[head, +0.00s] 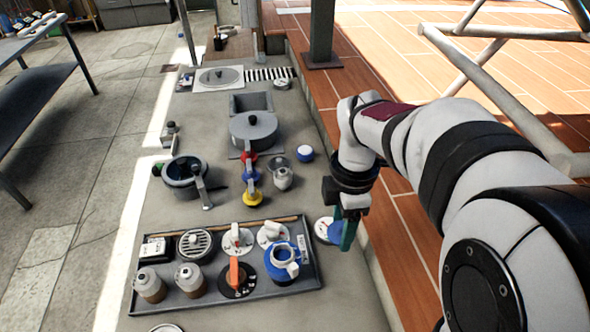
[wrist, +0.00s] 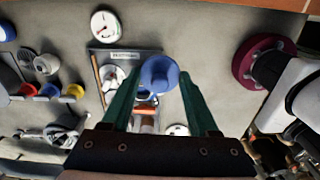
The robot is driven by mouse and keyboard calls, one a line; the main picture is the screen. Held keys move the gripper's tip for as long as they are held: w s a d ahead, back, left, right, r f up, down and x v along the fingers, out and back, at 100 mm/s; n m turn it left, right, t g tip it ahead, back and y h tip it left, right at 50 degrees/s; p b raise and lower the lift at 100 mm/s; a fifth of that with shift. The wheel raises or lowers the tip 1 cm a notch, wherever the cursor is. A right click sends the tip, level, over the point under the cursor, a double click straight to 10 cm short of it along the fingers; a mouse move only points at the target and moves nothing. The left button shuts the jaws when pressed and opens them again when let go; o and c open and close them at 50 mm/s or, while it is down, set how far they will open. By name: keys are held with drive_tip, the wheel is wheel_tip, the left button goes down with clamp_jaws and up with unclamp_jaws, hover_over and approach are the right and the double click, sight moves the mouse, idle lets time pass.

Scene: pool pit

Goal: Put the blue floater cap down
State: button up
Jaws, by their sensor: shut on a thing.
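My gripper (head: 346,235) has green fingers and points down just right of the grey tray (head: 150,290) in the head view. In the wrist view, my gripper (wrist: 158,80) is shut on the blue floater cap (wrist: 158,72), a round blue piece with a raised middle, held between the fingertips. In the head view the fingers mostly hide the cap. How far the cap is above the floor is hard to tell.
A white round gauge (head: 323,229) lies beside my fingers; it also shows in the wrist view (wrist: 105,27). The tray holds a blue-collared piece (head: 282,262), an orange-handled valve (head: 236,278) and bottles. A blue-and-white float (head: 305,153) stands farther back. Bare floor (head: 345,290) lies right of the tray.

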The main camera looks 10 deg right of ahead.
drive_tip(key=shift+s+d+r, duration=0.15)
drive_tip(key=shift+d, duration=0.15)
drive_tip(key=a+f+n, duration=0.5)
drive_tip(key=a+n, duration=0.1)
drive_tip(key=a, duration=0.1)
drive_tip(key=n, duration=0.8)
hover_over(217, 328)
drive_tip(key=s+d, duration=0.1)
wheel_tip(217, 328, down, 12)
drive_tip(key=shift+f, duration=0.15)
wheel_tip(217, 328, down, 4)
drive_tip(key=shift+a+f, duration=0.1)
drive_tip(key=shift+a, duration=0.05)
drive_tip(key=shift+f, duration=0.1)
